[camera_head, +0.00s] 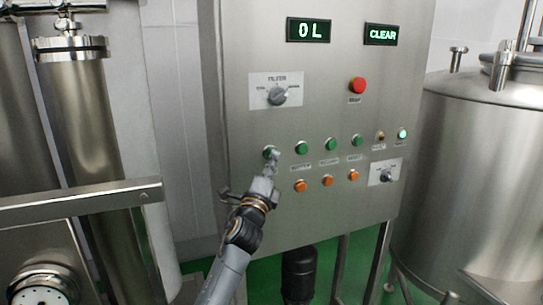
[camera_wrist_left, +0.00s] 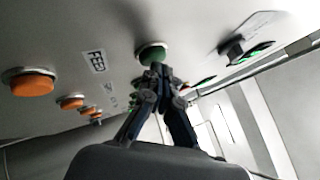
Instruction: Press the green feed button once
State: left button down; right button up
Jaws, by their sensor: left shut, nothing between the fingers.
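The green feed button (camera_head: 269,151) is the leftmost of a row of green buttons on the grey control panel (camera_head: 330,225). My left gripper (camera_head: 270,163) is shut and empty, with its fingertips at or just in front of this button and partly covering it and its label. In the left wrist view, the green button (camera_wrist_left: 152,53) is next to a "FEED" label (camera_wrist_left: 96,61). The shut fingertips (camera_wrist_left: 157,72) overlap its lower edge there. I cannot tell whether they touch it. My right gripper is in neither view.
More green buttons (camera_head: 302,147) lie to the right, with orange buttons (camera_head: 300,186) below. A red stop button (camera_head: 357,85) and a rotary knob (camera_head: 278,95) sit higher up. Displays read "0 L" (camera_head: 308,30) and "CLEAR" (camera_head: 381,34). A steel tank (camera_head: 480,180) stands at right.

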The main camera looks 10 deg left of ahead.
pick_arm(q)
jog(key=shift+w+a, duration=0.1)
dwell(0.5)
jog(key=shift+s+d, duration=0.45)
jog(key=shift+s, duration=0.3)
jog(key=shift+p, duration=0.3)
jog(key=shift+s+d+p, duration=0.2)
jog(key=shift+s+d, duration=0.2)
jog(key=shift+s, duration=0.3)
jog(key=shift+s+d+p, duration=0.25)
jog(key=shift+s+d, duration=0.2)
jog(key=shift+s, duration=0.3)
jog(key=shift+s+d+p, duration=0.2)
jog(key=shift+s+d, duration=0.2)
jog(key=shift+s, duration=0.3)
